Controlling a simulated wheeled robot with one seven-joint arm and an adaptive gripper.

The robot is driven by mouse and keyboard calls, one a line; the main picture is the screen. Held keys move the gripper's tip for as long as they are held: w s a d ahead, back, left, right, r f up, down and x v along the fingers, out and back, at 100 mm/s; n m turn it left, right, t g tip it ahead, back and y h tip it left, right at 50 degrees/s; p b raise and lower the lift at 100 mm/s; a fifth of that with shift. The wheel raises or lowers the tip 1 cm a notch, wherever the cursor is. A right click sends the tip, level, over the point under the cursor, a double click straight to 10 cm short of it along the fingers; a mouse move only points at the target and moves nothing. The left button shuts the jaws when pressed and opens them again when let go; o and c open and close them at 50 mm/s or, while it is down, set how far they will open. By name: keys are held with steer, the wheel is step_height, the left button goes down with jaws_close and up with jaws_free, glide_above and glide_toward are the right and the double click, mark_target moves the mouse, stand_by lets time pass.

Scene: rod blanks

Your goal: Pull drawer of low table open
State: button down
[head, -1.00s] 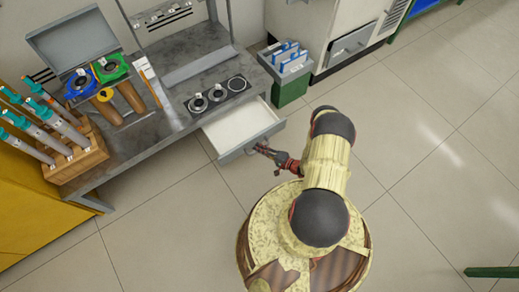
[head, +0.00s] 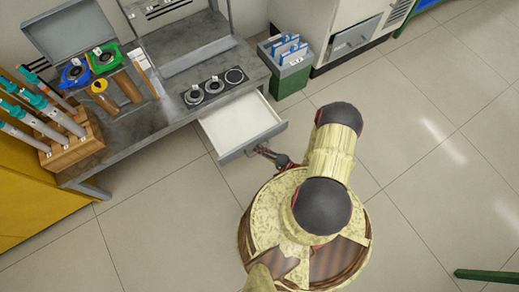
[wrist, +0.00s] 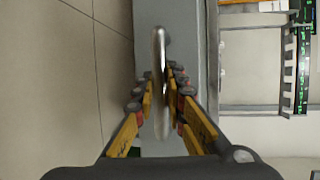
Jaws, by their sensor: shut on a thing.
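The low grey table (head: 120,142) stands at the upper left in the head view. Its drawer (head: 238,122) is partly out, with a pale, empty-looking inside and a grey front (head: 252,143). My gripper (head: 262,152) is at the outer side of that front. In the wrist view my gripper (wrist: 160,88) has its yellow-and-black fingers on both sides of the shiny handle (wrist: 160,60), shut on it. The grey drawer front (wrist: 182,40) shows behind the handle. The handle is too small to make out well in the head view.
A wooden rack (head: 75,150) with several rods stands on the table's left. Dark round fixtures (head: 214,86) sit above the drawer. A green-and-grey bin (head: 287,72) stands right of the table. Tiled floor (head: 420,170) is open on the right.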

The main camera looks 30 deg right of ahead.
steer(key=c, duration=1.8)
jaws_free()
steer(key=shift+v, duration=3.75)
steer(key=shift+r, duration=0.1)
